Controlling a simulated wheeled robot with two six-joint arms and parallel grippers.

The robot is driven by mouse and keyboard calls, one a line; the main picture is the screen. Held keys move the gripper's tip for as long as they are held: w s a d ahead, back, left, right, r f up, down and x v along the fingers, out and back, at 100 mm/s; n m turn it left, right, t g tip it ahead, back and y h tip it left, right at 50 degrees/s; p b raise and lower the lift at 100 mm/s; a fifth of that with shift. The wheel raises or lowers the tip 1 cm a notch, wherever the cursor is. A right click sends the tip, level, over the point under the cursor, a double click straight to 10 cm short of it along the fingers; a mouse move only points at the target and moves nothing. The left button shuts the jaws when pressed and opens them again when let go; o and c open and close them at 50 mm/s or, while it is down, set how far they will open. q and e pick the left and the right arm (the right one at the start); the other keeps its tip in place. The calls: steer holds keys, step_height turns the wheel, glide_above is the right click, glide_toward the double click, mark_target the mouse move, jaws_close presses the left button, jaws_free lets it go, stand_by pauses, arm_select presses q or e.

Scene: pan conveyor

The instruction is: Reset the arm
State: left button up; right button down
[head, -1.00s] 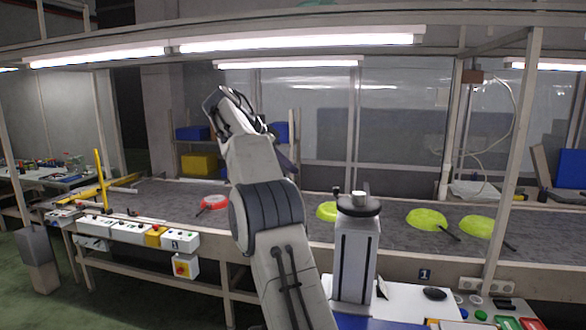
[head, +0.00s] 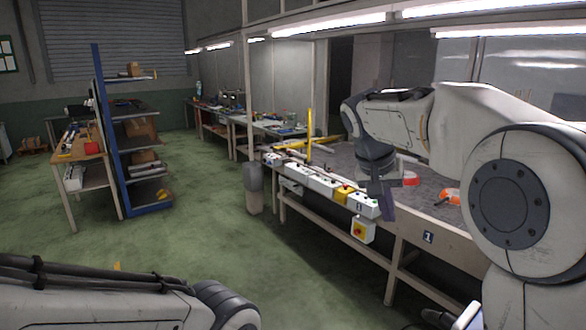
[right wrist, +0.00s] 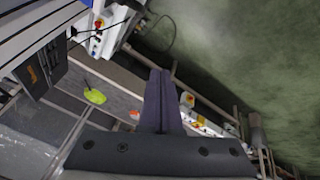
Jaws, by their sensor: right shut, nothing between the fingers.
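My right arm (head: 470,120) reaches in from the right of the head view, folded over the near side of the conveyor.
The dark conveyor belt (head: 424,208) carries a red pan (head: 410,179) and an orange pan (head: 449,197). A yellow-green pan (right wrist: 94,96) shows in the right wrist view. White control boxes (head: 322,185) line the belt's front edge.

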steer(key=s+a+f+n+y+b, duration=0.1)
steer(key=s+a+f+n+y, duration=0.1)
steer(key=s+a+f+n, duration=0.45)
steer(key=s+a+f+n+g+y, duration=0.1)
steer(key=s+f, duration=0.3)
steer(key=s, duration=0.4)
steer(key=s+a+f+n+y+b, duration=0.1)
steer(key=s+a+f, duration=0.3)
steer(key=s, duration=0.4)
steer(key=s+a+f+n+g+y+b, duration=0.1)
steer(key=s+a+f+n, duration=0.2)
steer(key=s+f, duration=0.2)
steer(key=s, duration=0.3)
steer(key=shift+s+a+f+n+g, duration=0.15)
steer(key=shift+a+f+n+g, duration=0.1)
steer(key=shift+n+g, duration=0.1)
